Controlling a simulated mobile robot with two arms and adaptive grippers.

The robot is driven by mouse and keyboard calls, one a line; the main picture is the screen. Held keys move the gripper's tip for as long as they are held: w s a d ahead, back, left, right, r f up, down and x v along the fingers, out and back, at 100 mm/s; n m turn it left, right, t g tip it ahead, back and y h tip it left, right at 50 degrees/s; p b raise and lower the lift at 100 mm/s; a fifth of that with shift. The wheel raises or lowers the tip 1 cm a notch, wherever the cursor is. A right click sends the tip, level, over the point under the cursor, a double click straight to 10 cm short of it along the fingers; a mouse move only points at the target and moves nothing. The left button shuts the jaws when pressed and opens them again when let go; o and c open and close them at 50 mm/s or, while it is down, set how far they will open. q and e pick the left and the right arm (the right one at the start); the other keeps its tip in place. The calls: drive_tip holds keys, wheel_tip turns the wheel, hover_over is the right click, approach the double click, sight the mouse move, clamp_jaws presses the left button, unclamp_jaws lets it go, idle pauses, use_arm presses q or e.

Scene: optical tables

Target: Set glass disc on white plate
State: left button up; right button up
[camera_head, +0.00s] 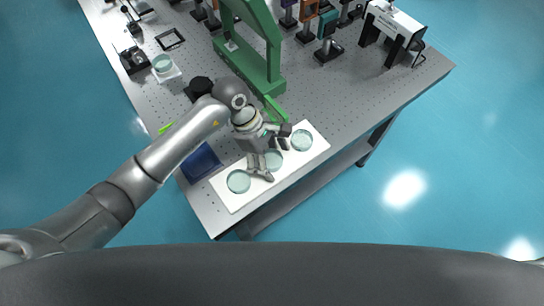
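A long white plate (232,198) lies at the near corner of the table. Three round, pale green glass discs show on it: one at the left (238,181), one in the middle (272,160) and one at the right (302,140). My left gripper (273,157) is over the middle disc, its fingers spread on either side and partly covering it. Whether the fingers touch the disc I cannot tell. A smaller white plate (172,76) near the table's left edge carries another round glass disc (162,62). My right gripper is not in view.
A blue tray (201,162) lies just left of the long plate. A tall green frame (262,62) stands behind my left gripper. Several optical mounts and a white-and-black device (394,27) stand farther back. Bare grey perforated tabletop (345,100) lies to the right.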

use_arm(q)
drive_tip(key=shift+r, duration=0.2)
drive_tip(key=shift+r+p, duration=0.4)
drive_tip(key=shift+p, duration=0.25)
drive_tip(key=b+v, duration=0.3)
drive_tip(key=v, duration=0.9)
drive_tip(key=shift+b, duration=0.35)
drive_tip(key=shift+w, duration=0.1)
